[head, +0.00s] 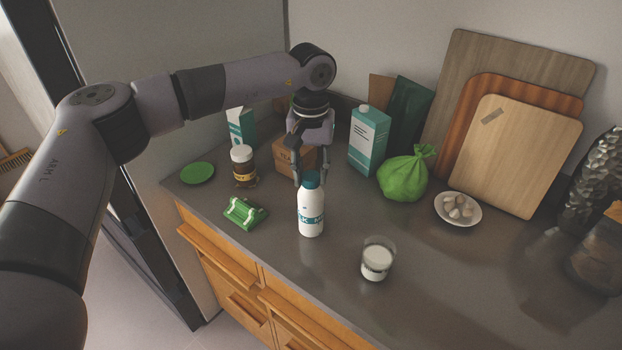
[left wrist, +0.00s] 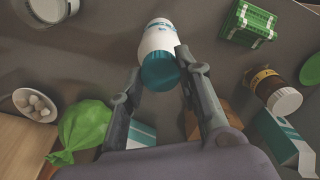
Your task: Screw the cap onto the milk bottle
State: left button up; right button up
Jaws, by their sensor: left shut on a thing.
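The white milk bottle (head: 311,217) stands upright on the grey counter, with a blue printed band around it. The teal cap (head: 312,180) sits on top of its neck, and I cannot tell whether it is fully screwed down. My left gripper (head: 311,182) reaches down from above, with its fingers on either side of the cap, shut on it. In the left wrist view the cap (left wrist: 159,73) lies between the fingertips (left wrist: 158,68), with the white bottle (left wrist: 157,38) beyond it. The thread is hidden. My right gripper is not in view.
Cutting boards (head: 520,155) lean behind. The front right counter is clear.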

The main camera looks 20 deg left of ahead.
pick_arm(q)
jog(key=shift+c, duration=0.9)
jog(key=m, duration=0.6)
jog(key=shift+f, duration=0.15)
jog(key=o, duration=1.2)
